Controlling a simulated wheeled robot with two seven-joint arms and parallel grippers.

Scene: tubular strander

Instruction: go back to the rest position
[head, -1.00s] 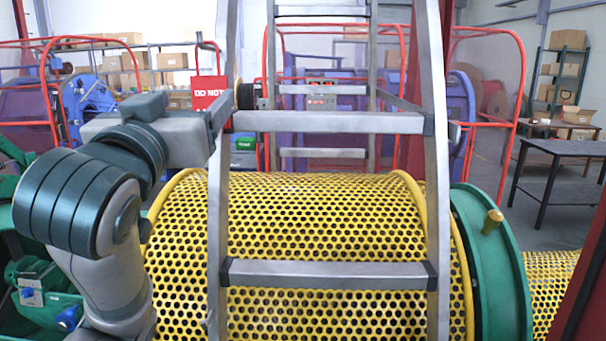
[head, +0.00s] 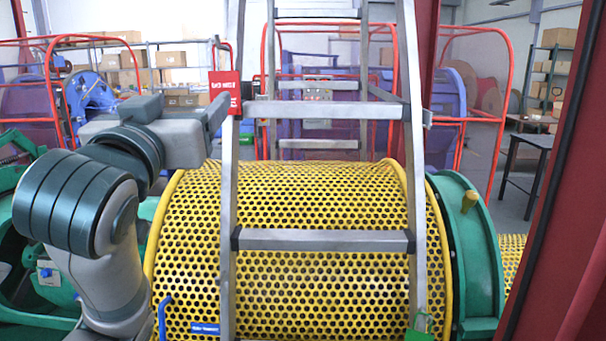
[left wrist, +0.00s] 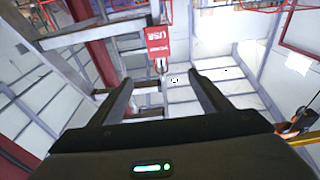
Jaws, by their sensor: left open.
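My left gripper (head: 222,108) is at the left rail of the metal ladder, at the end of my bent arm; its fingers are small and partly hidden in the head view. In the left wrist view the gripper (left wrist: 162,82) is open, with two dark fingers apart and nothing between them. A red tag (head: 224,92) with white lettering is at the ladder's left rail, close to the gripper. The red tag (left wrist: 158,42) also shows beyond the fingertips in the left wrist view. My right gripper is out of view.
The metal ladder (head: 325,240) stands before a yellow perforated drum guard (head: 300,205) with a green end ring (head: 475,260). A red post (head: 565,200) is close on the right. A dark table (head: 530,142) and red-framed guards stand behind.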

